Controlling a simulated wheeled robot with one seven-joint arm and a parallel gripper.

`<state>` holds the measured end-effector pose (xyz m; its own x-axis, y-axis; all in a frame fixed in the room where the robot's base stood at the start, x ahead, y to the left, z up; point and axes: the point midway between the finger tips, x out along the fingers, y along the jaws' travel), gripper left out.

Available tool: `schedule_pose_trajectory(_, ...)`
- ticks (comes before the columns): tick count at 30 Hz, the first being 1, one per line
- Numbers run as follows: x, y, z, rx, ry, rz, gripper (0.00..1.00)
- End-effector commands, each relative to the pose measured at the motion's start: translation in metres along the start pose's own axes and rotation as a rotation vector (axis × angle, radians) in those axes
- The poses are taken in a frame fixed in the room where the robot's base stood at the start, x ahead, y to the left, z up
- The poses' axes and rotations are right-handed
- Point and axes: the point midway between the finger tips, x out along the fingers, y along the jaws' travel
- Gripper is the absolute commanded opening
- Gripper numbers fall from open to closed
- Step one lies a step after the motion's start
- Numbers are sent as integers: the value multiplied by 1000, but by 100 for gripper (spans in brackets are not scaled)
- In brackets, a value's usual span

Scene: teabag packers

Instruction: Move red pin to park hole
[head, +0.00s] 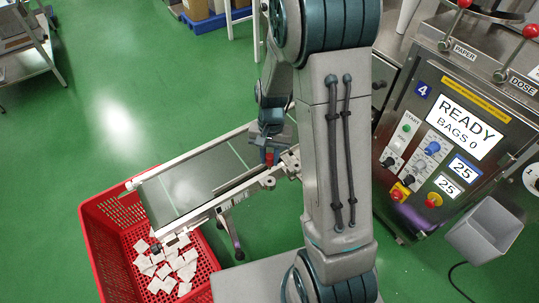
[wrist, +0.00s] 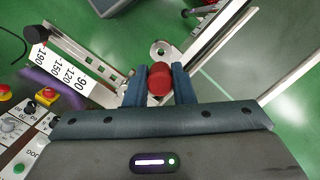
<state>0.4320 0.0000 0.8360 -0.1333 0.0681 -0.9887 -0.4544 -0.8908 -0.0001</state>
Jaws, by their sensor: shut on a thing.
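My gripper (wrist: 159,84) is shut on the red pin (wrist: 159,76), whose round red top shows between the two blue-grey fingers in the wrist view. In the head view the red pin (head: 270,158) shows just under my gripper (head: 269,150), above the inner end of the conveyor. A metal bracket plate with a round hole (wrist: 160,48) lies just beyond the pin in the wrist view. Whether that is the park hole I cannot tell. The pin's lower end is hidden, so I cannot tell whether it sits in a hole.
The conveyor (head: 195,180) runs down to a red crate (head: 112,262) with several white teabags. The machine panel (head: 450,130) stands right, reading READY, BAGS 0.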

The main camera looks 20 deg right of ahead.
Motion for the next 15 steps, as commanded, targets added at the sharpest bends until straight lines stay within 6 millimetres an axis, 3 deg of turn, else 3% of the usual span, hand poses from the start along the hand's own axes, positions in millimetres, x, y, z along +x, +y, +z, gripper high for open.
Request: schedule_pose_trajectory(15, 44, 0, -7, 1, -1, 0, 0)
